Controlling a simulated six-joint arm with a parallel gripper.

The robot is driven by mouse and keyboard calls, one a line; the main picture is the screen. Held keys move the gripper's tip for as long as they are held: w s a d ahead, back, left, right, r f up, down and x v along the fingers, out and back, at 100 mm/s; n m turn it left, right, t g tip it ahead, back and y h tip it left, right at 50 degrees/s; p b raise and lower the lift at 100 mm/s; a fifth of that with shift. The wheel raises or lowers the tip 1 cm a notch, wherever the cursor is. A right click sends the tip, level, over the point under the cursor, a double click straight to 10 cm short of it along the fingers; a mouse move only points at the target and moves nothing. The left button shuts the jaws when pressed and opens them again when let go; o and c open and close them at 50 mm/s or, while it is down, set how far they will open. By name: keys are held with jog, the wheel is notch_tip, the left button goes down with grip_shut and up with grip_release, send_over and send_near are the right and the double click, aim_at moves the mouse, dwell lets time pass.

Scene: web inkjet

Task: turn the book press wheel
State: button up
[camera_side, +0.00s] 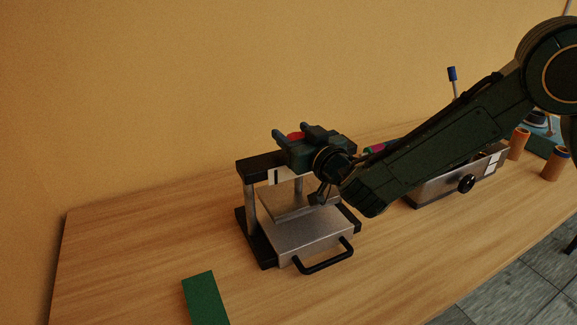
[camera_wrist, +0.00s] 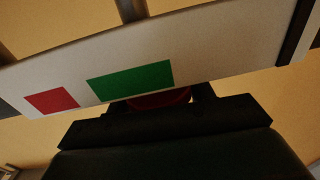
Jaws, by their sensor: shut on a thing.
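The book press stands on the wooden table, with a black top beam (camera_side: 258,163), grey posts and a grey plate over a grey bed (camera_side: 305,236). A small part of the red wheel (camera_side: 295,136) shows above the beam; my gripper hides the rest. My gripper (camera_side: 291,138) is at the top of the press, shut on the wheel. In the wrist view, the dark gripper (camera_wrist: 165,122) fills the bottom and a dark red edge of the wheel (camera_wrist: 160,98) shows between its fingers. Its exact contact with the wheel is hidden.
A black handle (camera_side: 325,258) sticks out at the press front. A green block (camera_side: 205,298) lies in front. A grey box with a black knob (camera_side: 466,183) and orange cylinders (camera_side: 519,144) stand to the right. The wrist view shows a pale panel with a green patch (camera_wrist: 131,81).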

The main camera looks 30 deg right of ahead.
jog(key=shift+s+a+n+g+y, duration=0.15)
jog(key=shift+n+y, duration=0.45)
jog(key=shift+y, duration=0.3)
jog(key=shift+w+a+n+g+y, duration=0.15)
jog(key=shift+n+y, duration=0.45)
jog(key=shift+y, duration=0.3)
jog(key=shift+s+d, duration=0.1)
jog(key=o, duration=1)
jog(key=shift+c, duration=0.2)
jog(key=v, duration=1.3)
jog(key=shift+s, duration=0.25)
jog(key=shift+s+d, duration=0.1)
jog(key=shift+d, duration=0.1)
